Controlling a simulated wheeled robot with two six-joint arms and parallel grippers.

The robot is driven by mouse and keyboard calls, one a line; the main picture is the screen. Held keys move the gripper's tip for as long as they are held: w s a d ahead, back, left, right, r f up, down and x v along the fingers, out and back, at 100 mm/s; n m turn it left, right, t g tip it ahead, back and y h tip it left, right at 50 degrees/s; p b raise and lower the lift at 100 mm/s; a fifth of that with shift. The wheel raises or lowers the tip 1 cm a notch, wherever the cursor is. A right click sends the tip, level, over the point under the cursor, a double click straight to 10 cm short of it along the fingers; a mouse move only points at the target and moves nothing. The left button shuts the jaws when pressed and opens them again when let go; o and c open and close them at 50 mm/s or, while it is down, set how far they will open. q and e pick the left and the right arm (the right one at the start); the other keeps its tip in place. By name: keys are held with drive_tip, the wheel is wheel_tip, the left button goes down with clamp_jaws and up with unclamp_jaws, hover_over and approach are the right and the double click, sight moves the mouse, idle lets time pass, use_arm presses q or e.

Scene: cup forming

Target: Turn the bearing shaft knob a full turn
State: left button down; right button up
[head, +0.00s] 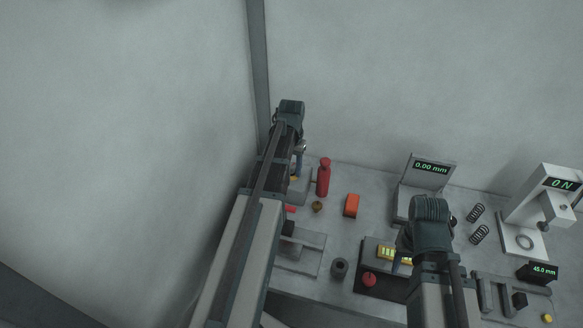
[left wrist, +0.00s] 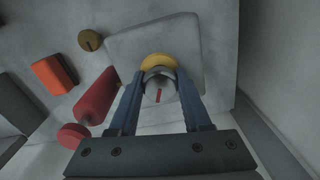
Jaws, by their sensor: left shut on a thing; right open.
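The bearing shaft knob (left wrist: 158,92) is a round grey cap with a red mark, standing in front of a yellow disc (left wrist: 159,60) on a pale square plate (left wrist: 125,45) in the left wrist view. My left gripper (left wrist: 160,86) has its two blue fingers shut on the knob's sides. In the head view my left gripper (head: 299,164) is at the table's back left, and its arm hides most of the knob and plate. My right gripper (head: 397,264) is open above a black box with a yellow panel; its fingers are partly hidden.
A red cylinder (head: 323,178), a brass piece (head: 317,207) and an orange block (head: 352,205) stand right of my left gripper. The black box (head: 362,282) has a red knob (head: 369,279). A 0.00 mm gauge (head: 431,168), springs (head: 479,234) and a white press (head: 520,235) are farther right.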

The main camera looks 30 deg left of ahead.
sight(292, 166)
use_arm(q)
drive_tip(key=shift+n, duration=2.2)
drive_tip(key=shift+c, duration=1.8)
unclamp_jaws()
wheel_tip(292, 166, up, 14)
drive_tip(key=p, duration=1.4)
drive_tip(key=shift+f, duration=0.1)
